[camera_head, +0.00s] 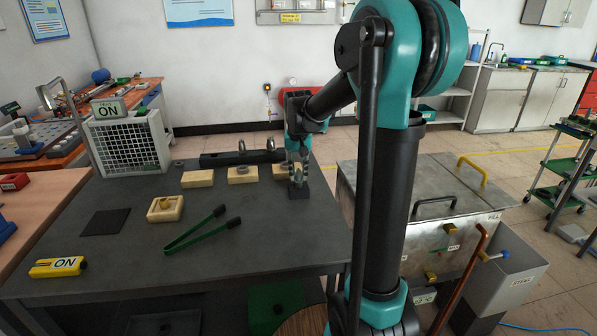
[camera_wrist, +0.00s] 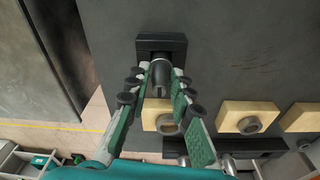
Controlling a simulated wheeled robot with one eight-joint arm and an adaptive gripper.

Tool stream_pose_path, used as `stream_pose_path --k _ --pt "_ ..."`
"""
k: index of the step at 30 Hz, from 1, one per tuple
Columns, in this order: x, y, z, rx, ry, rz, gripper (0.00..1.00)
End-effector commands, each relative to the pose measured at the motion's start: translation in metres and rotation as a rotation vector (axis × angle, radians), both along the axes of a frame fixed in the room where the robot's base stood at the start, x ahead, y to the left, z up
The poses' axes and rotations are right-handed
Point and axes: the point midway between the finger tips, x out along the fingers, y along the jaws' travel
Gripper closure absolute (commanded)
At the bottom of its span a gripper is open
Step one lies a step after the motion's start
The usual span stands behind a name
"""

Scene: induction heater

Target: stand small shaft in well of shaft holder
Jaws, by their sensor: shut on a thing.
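My gripper (camera_wrist: 160,74) is closed on the small shaft (camera_wrist: 160,70), a dark grey cylinder with a paler end, between its two fingertips in the wrist view. The shaft holder (camera_wrist: 161,40) is a black block on the table directly beyond the fingertips. The shaft overlaps the holder's near side in the picture; its lower end and the well are hidden, so I cannot tell whether it is in the well. In the head view my gripper (camera_head: 298,178) points down at the table's right side, with the dark holder (camera_head: 297,196) under it.
Wooden blocks (camera_head: 197,179) stand in a row at the back of the table (camera_head: 110,255), some bearing rings. Another ringed block (camera_head: 165,208), green-handled tongs (camera_head: 203,230) and a dark plate (camera_head: 106,222) lie to the left. A metal tank (camera_head: 440,190) stands close on the right.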

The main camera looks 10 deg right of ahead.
Motion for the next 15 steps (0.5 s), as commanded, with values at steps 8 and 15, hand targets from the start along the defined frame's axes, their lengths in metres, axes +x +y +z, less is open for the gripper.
stream_pose_path --k 8,15 --pt "0.0 0.0 -0.0031 0.0 0.0 0.0 0.64" --pt "0.0 0.0 -0.0031 0.0 0.0 0.0 0.54"
